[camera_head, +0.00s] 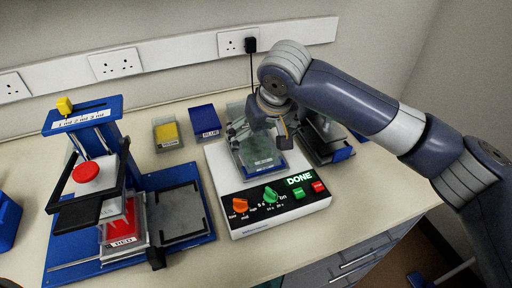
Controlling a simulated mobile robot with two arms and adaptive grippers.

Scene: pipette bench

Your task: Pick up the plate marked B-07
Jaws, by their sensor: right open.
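A clear plate with a greenish top (258,160) sits on the white instrument (228,200) in the middle of the bench. A small white label shows on its front side, but it is too small for me to read, so I cannot confirm B-07. My right gripper (271,138) is open and reaches down from the right over the plate. It covers part of the plate's back and right side. I cannot tell whether its fingers touch the plate. My left gripper is not in view.
A blue press (180,243) with a red knob stands at the left. A blue box (204,120) and a yellow-filled tray (167,133) lie behind the instrument. A dark device (325,140) stands close at its right.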

